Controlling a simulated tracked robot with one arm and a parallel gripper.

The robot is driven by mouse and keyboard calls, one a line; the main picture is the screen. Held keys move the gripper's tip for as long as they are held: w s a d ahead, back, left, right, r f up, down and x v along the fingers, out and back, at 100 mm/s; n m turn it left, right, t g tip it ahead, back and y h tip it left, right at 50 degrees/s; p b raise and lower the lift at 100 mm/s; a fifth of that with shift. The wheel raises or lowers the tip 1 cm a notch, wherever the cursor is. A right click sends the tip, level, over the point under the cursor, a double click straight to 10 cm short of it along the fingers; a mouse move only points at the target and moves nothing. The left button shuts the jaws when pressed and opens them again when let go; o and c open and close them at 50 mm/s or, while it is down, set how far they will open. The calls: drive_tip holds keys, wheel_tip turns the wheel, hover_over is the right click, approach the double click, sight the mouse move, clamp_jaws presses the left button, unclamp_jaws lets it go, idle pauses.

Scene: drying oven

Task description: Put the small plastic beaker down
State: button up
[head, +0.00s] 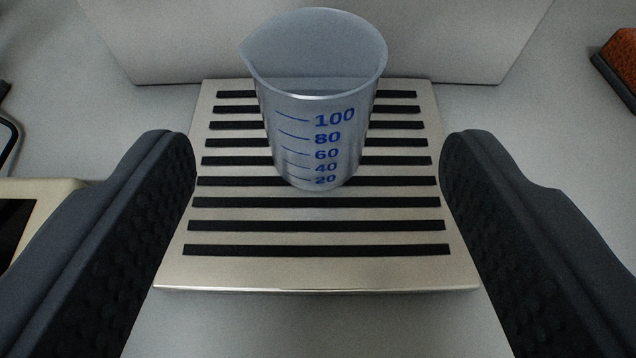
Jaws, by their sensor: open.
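The small plastic beaker (312,130) is translucent, with a spout at its upper left and blue marks from 20 to 100. It stands upright on a pale metal plate (320,271) with several black slots or strips across it. My gripper (318,165) is open. One dark, textured finger is on the left of the beaker and one on the right, with clear gaps to it on both sides. Neither finger touches the beaker. The beaker looks empty.
A pale upright panel (180,45) stands behind the plate. A beige device with a dark face (45,190) is at the left edge, partly hidden by my left finger. A reddish-brown block with a dark base (622,65) is at the upper right. Grey surface lies free in front.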

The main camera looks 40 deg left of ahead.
drive_tip(key=v, duration=0.6)
drive_tip(key=shift+s+p, duration=0.2)
drive_tip(key=shift+p, duration=0.1)
drive_tip(key=w+d+r+m+t+h, duration=0.1)
drive_tip(key=w+r+t+h, duration=0.15)
drive_tip(key=r, duration=0.75)
drive_tip(key=w+d+r+m+t+h, duration=0.1)
drive_tip(key=r+t+h, duration=0.15)
drive_tip(key=r, duration=0.85)
drive_tip(key=w+d+r+t+h, duration=0.1)
drive_tip(key=w+d+r+h, duration=0.15)
drive_tip(key=r, duration=0.75)
drive_tip(key=s+a+r+m+h, duration=0.25)
drive_tip(key=s+r, duration=0.25)
drive_tip(key=r, duration=0.5)
drive_tip(key=s+a+r+m, duration=0.1)
drive_tip(key=s+a+r, duration=0.1)
drive_tip(key=s, duration=0.3)
drive_tip(key=s+a+r+g+y, duration=0.1)
drive_tip(key=s+a+r, duration=0.2)
drive_tip(key=s, duration=0.3)
drive_tip(key=s+a+r+m+y, duration=0.1)
drive_tip(key=s+a+r, duration=0.2)
drive_tip(key=s+r, duration=0.1)
drive_tip(key=shift+s+a+r+m, duration=0.2)
drive_tip(key=shift+s+r+m, duration=0.15)
drive_tip(key=shift+s, duration=0.4)
drive_tip(key=shift+f, duration=0.1)
